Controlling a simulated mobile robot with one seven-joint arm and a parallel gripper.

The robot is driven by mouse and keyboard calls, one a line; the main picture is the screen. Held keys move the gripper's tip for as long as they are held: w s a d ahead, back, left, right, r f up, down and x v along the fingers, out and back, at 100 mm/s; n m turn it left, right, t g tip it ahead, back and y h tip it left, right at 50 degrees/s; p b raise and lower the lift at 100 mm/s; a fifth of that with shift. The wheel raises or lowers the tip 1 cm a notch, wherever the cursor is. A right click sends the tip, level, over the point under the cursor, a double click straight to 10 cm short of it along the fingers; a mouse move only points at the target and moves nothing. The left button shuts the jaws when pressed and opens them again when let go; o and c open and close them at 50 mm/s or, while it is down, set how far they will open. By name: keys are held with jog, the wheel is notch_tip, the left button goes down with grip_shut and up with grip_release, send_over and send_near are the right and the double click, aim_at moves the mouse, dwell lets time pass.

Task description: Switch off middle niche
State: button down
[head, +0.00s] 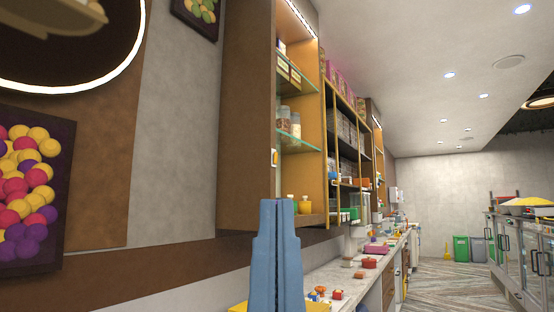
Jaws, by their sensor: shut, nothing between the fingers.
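A tall wooden wall unit has a near niche (296,160) with glass shelves, lit by a bright strip (299,17) at its top. A small pale switch with an orange mark (274,157) sits on this niche's front left edge; its position is too small to read. Beyond are open dark shelves (347,130) with boxes, and a farther niche (377,155) with a lit strip. I cannot tell which one is the middle niche. My blue gripper (282,203) points up at lower centre, shut and empty, its tips appearing below the switch. I cannot tell its distance from the unit.
A long counter (345,277) runs under the unit, with small colourful items and a red box (369,262) on it. Glass display cases (519,255) stand at right. The patterned floor (455,287) between is clear. Green and grey bins (461,248) stand at the back.

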notch_tip(320, 180, up, 17)
jog(key=p, duration=1.7)
jog(key=shift+w+r, duration=0.1)
jog(key=shift+w, duration=0.05)
